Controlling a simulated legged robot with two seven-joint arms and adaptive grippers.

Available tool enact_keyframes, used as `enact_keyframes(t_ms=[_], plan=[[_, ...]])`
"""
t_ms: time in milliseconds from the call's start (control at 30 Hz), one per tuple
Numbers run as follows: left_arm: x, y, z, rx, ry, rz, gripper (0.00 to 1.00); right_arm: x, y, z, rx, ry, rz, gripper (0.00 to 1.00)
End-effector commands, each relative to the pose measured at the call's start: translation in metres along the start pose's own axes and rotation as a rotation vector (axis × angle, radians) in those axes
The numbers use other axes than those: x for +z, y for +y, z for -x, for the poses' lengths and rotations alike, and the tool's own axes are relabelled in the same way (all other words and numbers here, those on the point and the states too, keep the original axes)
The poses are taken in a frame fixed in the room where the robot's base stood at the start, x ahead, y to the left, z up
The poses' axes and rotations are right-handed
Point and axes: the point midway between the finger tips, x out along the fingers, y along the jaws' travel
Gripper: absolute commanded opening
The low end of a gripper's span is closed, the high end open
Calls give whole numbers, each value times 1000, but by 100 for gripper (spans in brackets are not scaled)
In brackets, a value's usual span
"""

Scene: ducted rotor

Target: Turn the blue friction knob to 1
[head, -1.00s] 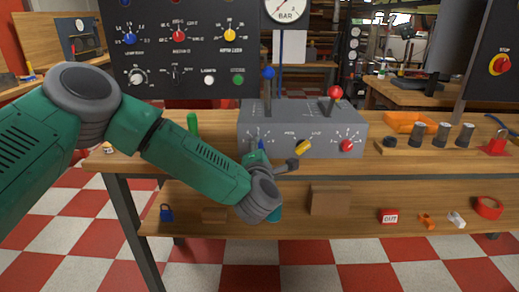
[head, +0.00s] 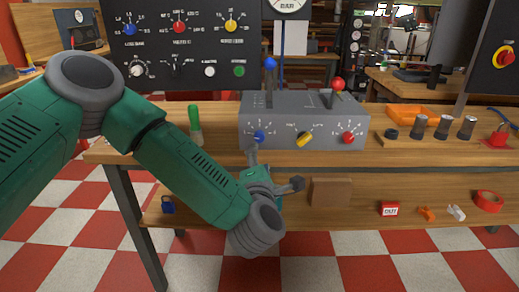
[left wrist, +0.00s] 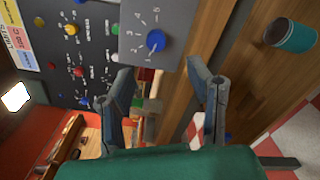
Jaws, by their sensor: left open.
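The blue friction knob (head: 259,137) is at the left end of the front face of a grey control box (head: 290,104). In the left wrist view the blue knob (left wrist: 155,41) shows with a numbered dial around it; its exact setting is too small to tell. My left gripper (head: 275,170) is open and empty, below and in front of the knob, near the bench edge. In the left wrist view the open fingers (left wrist: 160,74) stand apart, with the knob beyond the gap between their tips. The fingers do not touch it. My right gripper is not in view.
The box also has a yellow knob (head: 305,139), a red knob (head: 348,137), a blue-topped lever (head: 270,63) and a red-topped lever (head: 338,86). A green-handled tool (head: 194,124) stands left of the box.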

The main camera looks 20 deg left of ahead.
Motion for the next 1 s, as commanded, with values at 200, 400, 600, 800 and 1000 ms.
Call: enact_keyframes(t_ms=[200, 400, 600, 800, 1000], plan=[[-1, -1, 25, -2, 1, -1, 46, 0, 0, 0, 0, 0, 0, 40], [-1, -1, 29, -1, 2, -1, 46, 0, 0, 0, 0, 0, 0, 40], [-1, -3, 30, -7, -2, -8, 46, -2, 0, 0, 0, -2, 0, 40], [-10, -59, 58, -199, -138, -298, 46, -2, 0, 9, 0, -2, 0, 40], [-76, -155, 145, -591, -467, -913, 46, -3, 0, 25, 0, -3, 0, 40]])
